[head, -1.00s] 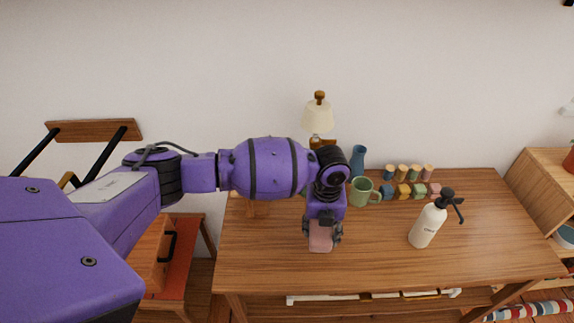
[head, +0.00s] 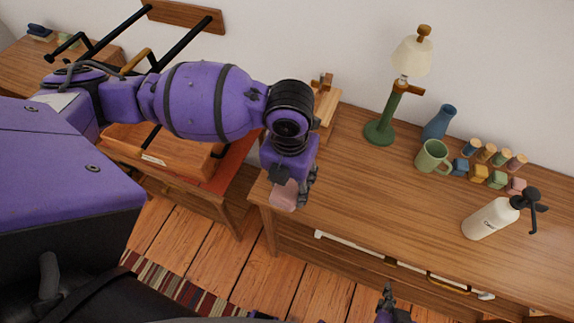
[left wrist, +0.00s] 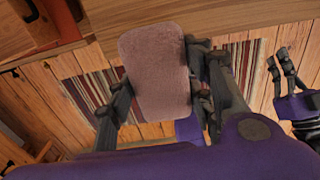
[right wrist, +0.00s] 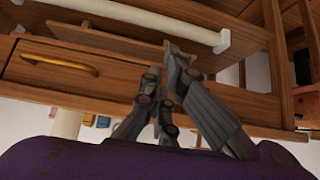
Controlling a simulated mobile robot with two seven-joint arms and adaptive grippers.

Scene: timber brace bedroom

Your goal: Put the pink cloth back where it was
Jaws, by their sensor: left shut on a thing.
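The pink cloth (head: 284,195) is a small folded pad with rounded corners. My left gripper (head: 290,186) is shut on it, with a finger on each side. In the head view the cloth hangs at the front left corner of the wooden desk (head: 350,180). In the left wrist view the cloth (left wrist: 157,70) shows nearly whole between the fingers, with floor and striped rug behind it. My right gripper (head: 388,300) is low, in front of the desk; its fingers look close together in the right wrist view (right wrist: 163,75), but their opening is unclear.
A wooden case (head: 170,150) lies left of the desk. The desk's front middle is clear.

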